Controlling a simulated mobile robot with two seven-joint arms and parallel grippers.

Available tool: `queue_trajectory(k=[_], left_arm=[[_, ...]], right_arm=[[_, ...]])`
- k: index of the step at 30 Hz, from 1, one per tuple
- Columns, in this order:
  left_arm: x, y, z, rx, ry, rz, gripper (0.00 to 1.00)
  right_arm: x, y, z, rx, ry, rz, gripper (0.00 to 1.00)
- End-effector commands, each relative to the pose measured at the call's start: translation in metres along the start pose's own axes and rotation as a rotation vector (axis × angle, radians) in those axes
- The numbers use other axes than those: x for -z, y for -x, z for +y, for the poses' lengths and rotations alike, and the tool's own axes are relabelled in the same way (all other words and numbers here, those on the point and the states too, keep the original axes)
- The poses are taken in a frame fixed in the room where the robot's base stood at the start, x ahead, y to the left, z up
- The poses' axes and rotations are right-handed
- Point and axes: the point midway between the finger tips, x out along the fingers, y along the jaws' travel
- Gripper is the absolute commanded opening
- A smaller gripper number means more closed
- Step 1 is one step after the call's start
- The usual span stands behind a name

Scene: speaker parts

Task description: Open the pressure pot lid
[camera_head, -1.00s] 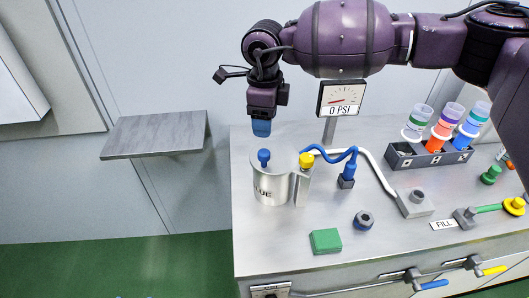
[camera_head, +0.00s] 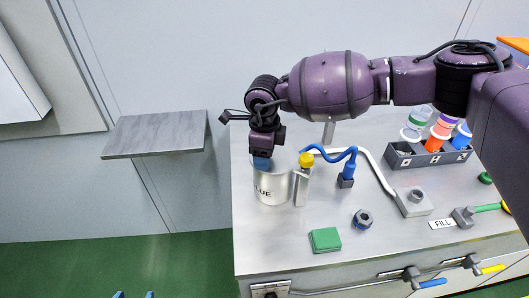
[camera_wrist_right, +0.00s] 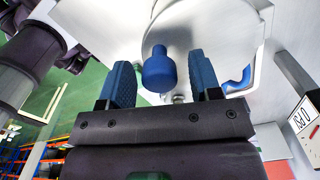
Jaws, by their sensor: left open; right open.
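The silver pressure pot (camera_head: 272,193), marked with lettering ending "LUE", stands at the left of the bench. My right gripper (camera_head: 262,163) points down at the top of the pot and hides the lid knob in the head view. In the right wrist view the blue lid knob (camera_wrist_right: 158,72) stands between the open blue fingers of my right gripper (camera_wrist_right: 162,82), with a gap on both sides. The pale lid (camera_wrist_right: 190,35) is behind it and looks seated. My left gripper (camera_head: 134,295) shows only its blue fingertips, apart, at the bottom edge, far from the pot.
A yellow-capped fitting (camera_head: 306,160) with a blue hose (camera_head: 338,154) is beside the pot. A green block (camera_head: 325,239) and a dark nut (camera_head: 363,218) lie in front. A bottle rack (camera_head: 405,158) is at right. The gauge (camera_wrist_right: 308,118) reads 0 PSI.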

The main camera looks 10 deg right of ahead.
Motion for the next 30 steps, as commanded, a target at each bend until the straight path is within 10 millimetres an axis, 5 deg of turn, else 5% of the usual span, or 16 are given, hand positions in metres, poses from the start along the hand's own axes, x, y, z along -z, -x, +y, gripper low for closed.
queue_trajectory(k=[3,15,30], left_arm=[[0.000,0.000,0.000,0.000,0.000,0.000,0.64],[-0.004,0.003,0.000,0.002,0.002,-0.009,0.64],[-0.012,-0.002,0.001,0.001,0.001,-0.010,0.64]], right_arm=[[0.000,0.000,0.000,0.000,0.000,0.000,0.58],[0.000,0.000,0.000,0.000,-0.001,0.000,0.00],[-0.003,0.012,-0.008,-0.122,-0.004,0.039,0.00]])
